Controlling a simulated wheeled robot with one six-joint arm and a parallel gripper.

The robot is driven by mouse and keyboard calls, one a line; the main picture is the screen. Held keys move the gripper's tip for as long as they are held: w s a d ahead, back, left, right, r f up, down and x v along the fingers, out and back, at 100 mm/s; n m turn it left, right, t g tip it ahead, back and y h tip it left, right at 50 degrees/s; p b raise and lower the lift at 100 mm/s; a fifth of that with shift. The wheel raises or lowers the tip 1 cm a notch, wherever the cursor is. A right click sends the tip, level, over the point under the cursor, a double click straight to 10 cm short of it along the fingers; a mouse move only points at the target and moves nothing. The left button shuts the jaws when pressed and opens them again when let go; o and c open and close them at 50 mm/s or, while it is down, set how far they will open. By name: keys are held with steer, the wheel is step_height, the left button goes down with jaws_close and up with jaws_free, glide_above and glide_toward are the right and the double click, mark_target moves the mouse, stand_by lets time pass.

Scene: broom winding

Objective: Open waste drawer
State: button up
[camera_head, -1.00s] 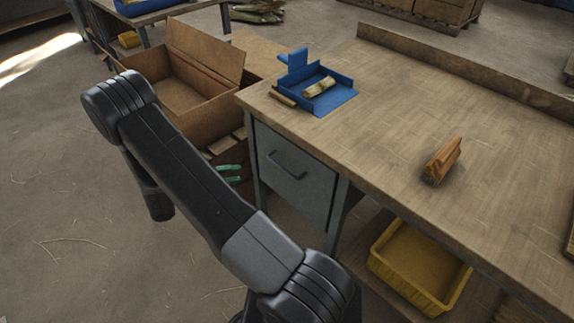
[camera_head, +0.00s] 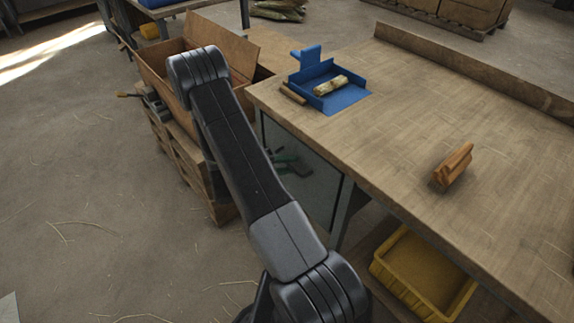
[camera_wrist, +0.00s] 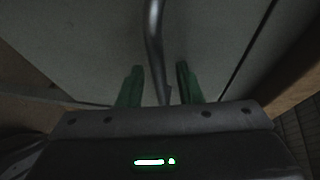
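The waste drawer (camera_head: 318,192) is a grey metal front under the left end of the workbench and looks shut. Its dark bar handle (camera_wrist: 153,35) runs down the middle of the wrist view. My gripper (camera_head: 287,160) is in front of the drawer, partly hidden behind my arm. In the wrist view its two green fingers (camera_wrist: 160,82) are apart, one on each side of the handle's lower end. Gaps show between fingers and bar, so it does not grip it. In the head view the handle is hidden or too dark to make out.
A yellow crate (camera_head: 425,275) sits below. A cardboard box (camera_head: 160,68) on a pallet (camera_head: 185,165) stands close left of the drawer.

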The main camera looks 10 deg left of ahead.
steer(key=shift+c, duration=0.2)
jaws_close()
